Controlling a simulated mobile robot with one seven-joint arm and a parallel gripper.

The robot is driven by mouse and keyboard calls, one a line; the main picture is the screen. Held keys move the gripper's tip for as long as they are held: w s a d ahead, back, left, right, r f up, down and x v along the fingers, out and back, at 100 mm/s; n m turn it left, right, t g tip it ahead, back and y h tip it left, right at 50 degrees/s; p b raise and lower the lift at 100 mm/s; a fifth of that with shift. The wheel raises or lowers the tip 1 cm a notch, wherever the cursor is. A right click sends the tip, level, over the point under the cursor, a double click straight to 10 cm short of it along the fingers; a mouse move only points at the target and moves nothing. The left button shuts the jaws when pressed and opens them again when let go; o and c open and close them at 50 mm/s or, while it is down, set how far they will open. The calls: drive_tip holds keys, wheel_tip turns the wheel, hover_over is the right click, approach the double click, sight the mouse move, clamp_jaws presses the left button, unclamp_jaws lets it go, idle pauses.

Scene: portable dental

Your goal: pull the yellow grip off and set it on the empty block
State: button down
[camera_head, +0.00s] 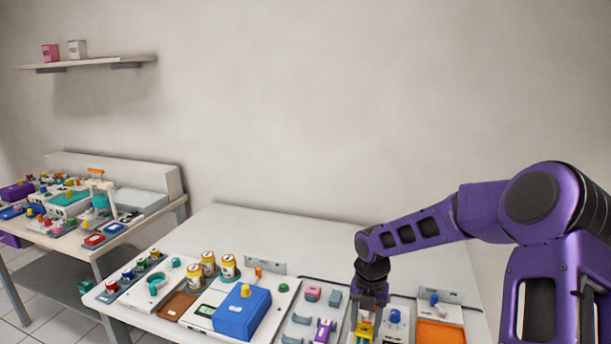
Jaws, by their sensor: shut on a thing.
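My gripper (368,311) points down over the front right part of the near table and is shut on the yellow grip (364,328). The fingers cover the grip's upper part, and I cannot tell whether its lower end touches what is under it. I cannot make out for sure which block is the empty one. A plain grey-blue block (335,298) lies left of my gripper, beside a pink block (312,292).
A large blue box (242,313) with a small yellow knob stands to the left, near several yellow cans (228,267). A blue knob (394,316) stands close right of my gripper, with an orange tray (440,332) beyond. The table's back (290,235) is clear.

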drive_tip(key=shift+r, duration=0.2)
idle(0.3)
drive_tip(key=shift+r+p, duration=0.4)
drive_tip(key=shift+r, duration=1.5)
drive_tip(key=shift+f, duration=0.1)
idle(0.3)
